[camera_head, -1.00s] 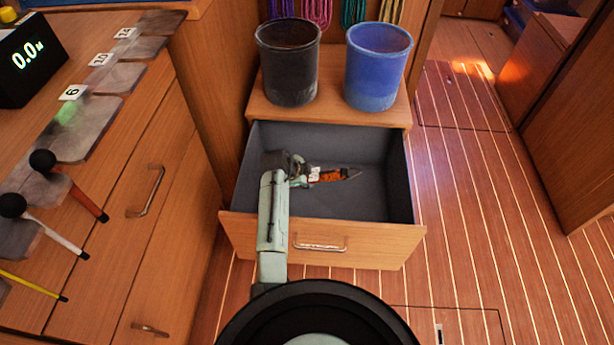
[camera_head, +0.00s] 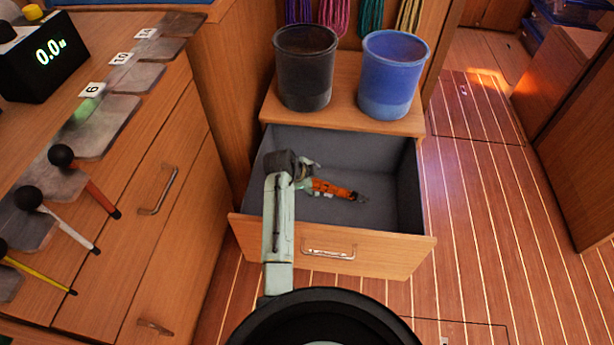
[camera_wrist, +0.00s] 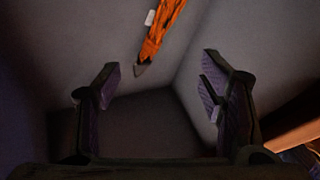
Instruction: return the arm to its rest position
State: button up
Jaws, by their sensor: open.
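My arm (camera_head: 279,225) reaches forward over the open drawer (camera_head: 400,185) in the head view. My gripper (camera_head: 306,172) is at its end, inside or just above the drawer, small and partly hidden by the wrist. In the wrist view my gripper (camera_wrist: 160,88) has its two fingers spread wide with nothing between them. An orange-handled tool (camera_head: 334,189) lies in the drawer just right of the gripper. In the wrist view the orange tool (camera_wrist: 160,28) lies beyond the fingertips, apart from them. Its full shape is unclear.
A black bucket (camera_head: 305,75) and a blue bucket (camera_head: 390,80) stand on the cabinet behind the drawer. At left, a counter holds a digital display (camera_head: 45,55) and several ball-ended rods, one of them red (camera_head: 100,198). The plank floor (camera_head: 480,220) at right is clear.

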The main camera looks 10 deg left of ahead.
jog(key=v, duration=0.7)
jog(key=shift+s+r, duration=0.1)
jog(key=shift+r, duration=0.1)
